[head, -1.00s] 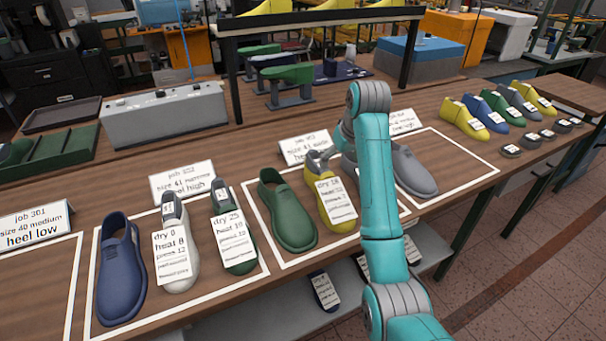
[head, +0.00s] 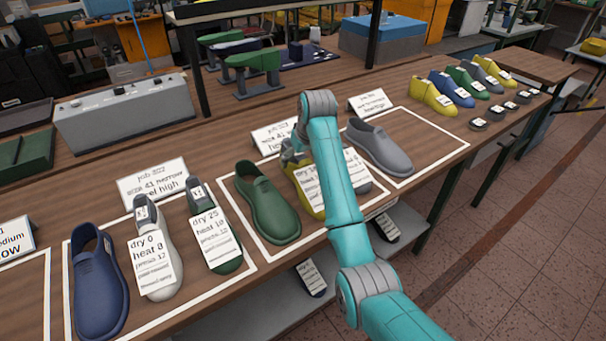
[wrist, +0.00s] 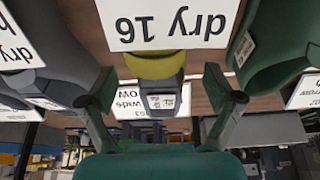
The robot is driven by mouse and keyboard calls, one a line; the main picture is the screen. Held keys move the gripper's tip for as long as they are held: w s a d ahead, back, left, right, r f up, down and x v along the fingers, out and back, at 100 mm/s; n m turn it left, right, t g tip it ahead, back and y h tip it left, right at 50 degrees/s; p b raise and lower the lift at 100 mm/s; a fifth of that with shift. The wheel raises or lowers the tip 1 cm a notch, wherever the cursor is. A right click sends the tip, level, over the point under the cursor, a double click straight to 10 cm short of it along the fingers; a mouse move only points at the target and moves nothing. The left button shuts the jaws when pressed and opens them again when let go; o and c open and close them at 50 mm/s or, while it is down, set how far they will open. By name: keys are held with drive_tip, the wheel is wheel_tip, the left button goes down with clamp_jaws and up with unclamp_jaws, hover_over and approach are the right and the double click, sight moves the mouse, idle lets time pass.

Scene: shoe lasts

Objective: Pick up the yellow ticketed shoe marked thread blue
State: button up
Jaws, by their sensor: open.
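The yellow ticketed shoe (head: 317,211) stands in a white-outlined space between a green shoe (head: 267,205) and a grey one, partly behind my arm. A white ticket (head: 308,187) covers its front. In the wrist view, upside down, its yellow body (wrist: 150,67) shows below a ticket reading "dry 16" (wrist: 165,25), with a small label on its grey upper end (wrist: 161,100). No "thread blue" marking is readable. My gripper (wrist: 158,86) is open and empty, its fingers on either side of the grey end, apparently not touching. In the head view my gripper (head: 293,152) is partly hidden by my arm.
Close neighbours are the green shoe and a ticketed grey shoe (wrist: 50,60). A job sign (head: 272,136) stands behind the yellow shoe. Another grey shoe (head: 380,147) is to the right. Blue (head: 98,285) and white (head: 150,235) shoes stand left.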

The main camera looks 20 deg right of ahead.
drive_tip(key=shift+x, duration=1.05)
clamp_jaws()
drive_tip(key=shift+r, duration=0.1)
